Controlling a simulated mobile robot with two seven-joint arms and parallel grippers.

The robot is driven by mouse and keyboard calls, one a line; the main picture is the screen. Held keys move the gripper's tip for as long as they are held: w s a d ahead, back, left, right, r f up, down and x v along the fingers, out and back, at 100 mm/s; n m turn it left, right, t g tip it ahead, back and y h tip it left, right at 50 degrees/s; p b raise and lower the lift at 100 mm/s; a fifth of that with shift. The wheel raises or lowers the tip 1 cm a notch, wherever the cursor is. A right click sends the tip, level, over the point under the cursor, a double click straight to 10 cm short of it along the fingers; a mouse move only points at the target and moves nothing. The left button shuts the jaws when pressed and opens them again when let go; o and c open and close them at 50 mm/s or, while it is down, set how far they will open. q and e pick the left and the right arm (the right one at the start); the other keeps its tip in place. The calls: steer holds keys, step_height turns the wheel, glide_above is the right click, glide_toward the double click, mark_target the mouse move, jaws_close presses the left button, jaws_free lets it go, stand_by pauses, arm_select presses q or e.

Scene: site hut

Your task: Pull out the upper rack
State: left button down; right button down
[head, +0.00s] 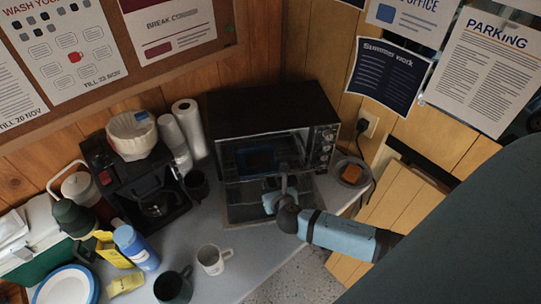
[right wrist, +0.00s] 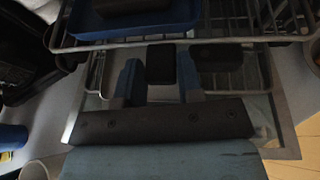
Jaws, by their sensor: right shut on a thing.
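The black toaster oven (head: 272,108) stands at the back of the counter with its door (head: 243,213) folded down. The wire upper rack (right wrist: 230,42) spans the top of the right wrist view, with a blue tray (right wrist: 170,24) on it. A second wire rack (right wrist: 96,75) shows lower down. My right gripper (head: 282,188) is at the oven's open front, above the door. In the right wrist view its fingers (right wrist: 160,77) are either side of a dark block at the upper rack's front edge, shut on the rack. My left gripper is not in view.
A plate with a brown item (head: 351,172) is right of the oven. A coffee maker (head: 150,190), dark mug (head: 196,186) and paper rolls (head: 189,128) stand left. A white mug (head: 212,259) and dark mug (head: 173,287) are in front. Counter between them is clear.

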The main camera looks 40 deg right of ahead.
steer(key=c, duration=0.8)
jaws_free()
steer(key=shift+o, duration=0.2)
steer(key=b+v, duration=0.1)
steer(key=v, duration=1.2)
steer(key=shift+s, duration=0.35)
steer(key=shift+a+r, duration=0.1)
steer(key=shift+a, duration=0.05)
steer(key=s+a+f+m+g+y, duration=0.1)
steer(key=s+a+f+m+y, duration=0.2)
steer(key=m, duration=1.1)
steer(key=s+a+f+m+y, duration=0.2)
steer(key=a+f+m+y, duration=0.2)
steer(key=m, duration=1.1)
steer(key=shift+s+a+f+g, duration=0.3)
steer(key=shift+s+a+g, duration=0.1)
steer(key=shift+a, duration=0.55)
